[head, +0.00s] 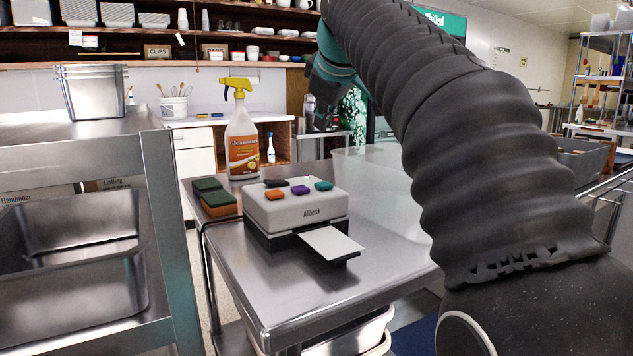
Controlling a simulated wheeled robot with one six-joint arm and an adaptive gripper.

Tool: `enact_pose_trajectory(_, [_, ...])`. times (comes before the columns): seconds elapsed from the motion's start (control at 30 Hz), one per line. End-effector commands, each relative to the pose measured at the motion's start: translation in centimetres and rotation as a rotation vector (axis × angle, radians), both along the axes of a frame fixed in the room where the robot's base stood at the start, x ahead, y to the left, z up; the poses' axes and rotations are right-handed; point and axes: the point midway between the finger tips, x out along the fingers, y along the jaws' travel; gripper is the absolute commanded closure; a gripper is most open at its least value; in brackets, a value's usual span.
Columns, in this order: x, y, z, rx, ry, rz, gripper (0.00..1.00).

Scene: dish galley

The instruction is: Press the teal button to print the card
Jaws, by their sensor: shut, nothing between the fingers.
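The teal button (323,185) is at the right, beside a purple button (300,190). An orange button (275,195) is at the front left and a dark button (275,183) is behind it. A white card (331,243) lies sticking out of the printer's front. My gripper (320,124) is shut and empty, seen above and beyond the printer, apart from the buttons. Its fingertips are dark and small in view.
A spray bottle (242,140) with a yellow head stands behind the printer. Green and orange sponges (217,199) lie to its left. A steel rack with a basin (75,240) is at the left. A clear bin (375,180) is right of the printer. The table's front is bare.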

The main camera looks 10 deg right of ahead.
Motion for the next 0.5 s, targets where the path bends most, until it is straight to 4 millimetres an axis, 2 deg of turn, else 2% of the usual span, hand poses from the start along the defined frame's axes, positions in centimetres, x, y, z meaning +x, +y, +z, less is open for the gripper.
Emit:
enact_pose_trajectory(0.33, [-0.03, -0.14, -0.09, 0.000, 0.000, -0.002, 1.00])
enact_pose_trajectory(0.5, [-0.03, -0.06, -0.74, 0.001, 0.001, -0.002, 1.00])
